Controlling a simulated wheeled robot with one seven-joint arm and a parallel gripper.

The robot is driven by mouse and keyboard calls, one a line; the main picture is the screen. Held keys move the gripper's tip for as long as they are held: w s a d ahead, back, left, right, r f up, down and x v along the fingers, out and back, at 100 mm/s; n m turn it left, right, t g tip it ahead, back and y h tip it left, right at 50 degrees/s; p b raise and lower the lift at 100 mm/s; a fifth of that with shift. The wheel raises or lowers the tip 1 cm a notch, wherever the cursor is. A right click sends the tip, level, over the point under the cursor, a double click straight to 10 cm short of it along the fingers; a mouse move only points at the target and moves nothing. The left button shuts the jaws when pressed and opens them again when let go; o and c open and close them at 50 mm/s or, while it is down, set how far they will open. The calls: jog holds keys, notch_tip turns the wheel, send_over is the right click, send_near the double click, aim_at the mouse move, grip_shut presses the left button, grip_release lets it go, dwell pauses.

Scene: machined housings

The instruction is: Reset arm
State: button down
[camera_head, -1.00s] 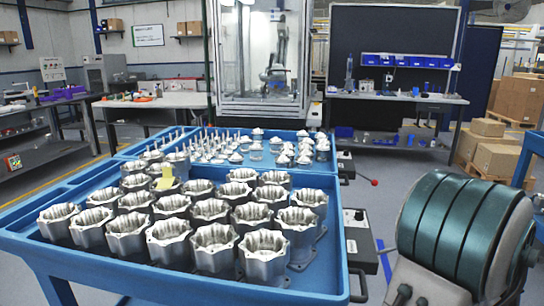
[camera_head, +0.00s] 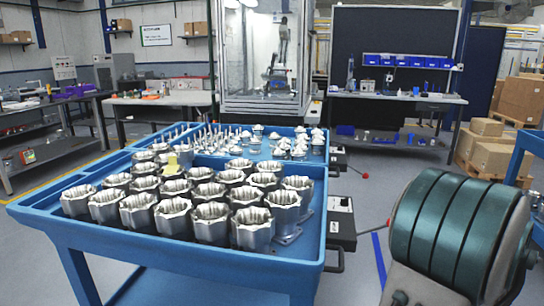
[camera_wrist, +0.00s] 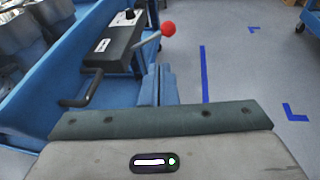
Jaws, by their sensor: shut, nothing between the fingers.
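My gripper (camera_wrist: 160,84) shows in the wrist view as two narrow blue-grey fingers side by side beyond the wide grey-green wrist mount. The fingers are shut with nothing between them, over the floor beside the blue cart (camera_wrist: 92,88). In the head view my gripper does not show; a large teal and grey part of my arm fills the lower right. The cart's tray (camera_head: 300,247) holds rows of silver machined housings (camera_head: 211,222), standing upright and apart from the arm.
Behind the housings are small white-topped parts (camera_head: 258,131). A control box (camera_wrist: 122,38) with a red-knobbed lever (camera_wrist: 168,29) juts from the cart's side. Workbenches (camera_head: 160,98) and a glass-fronted machine (camera_head: 255,60) stand behind; cardboard boxes (camera_head: 494,157) are at right.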

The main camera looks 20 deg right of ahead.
jog(key=w+a+r+n+g+y+p, duration=0.1)
jog(key=w+a+r+n+y+p, duration=0.2)
jog(key=a+n, duration=0.5)
jog(key=w+a+r+n+g+y+p, duration=0.2)
jog(key=a+n+y, duration=0.25)
jog(key=a, duration=0.75)
jog(key=w+a+r+n+g+y+p, duration=0.1)
jog(key=w+a+r+n+y+p, duration=0.2)
jog(key=a+n, duration=0.5)
jog(key=s+a+r+n+g+h+p, duration=0.2)
jog(key=s+a+n, duration=0.4)
jog(key=n, duration=0.4)
jog(key=s+a+r+n+g+h+p, duration=0.2)
jog(key=s+a+r+n+g+p, duration=0.2)
jog(key=a+n, duration=0.4)
jog(key=s+n+p, duration=0.1)
jog(key=n, duration=0.1)
jog(key=shift+s+a+r+n+g+p, duration=0.3)
jog(key=shift+s+a+n+g, duration=0.05)
jog(key=shift+a+g, duration=0.05)
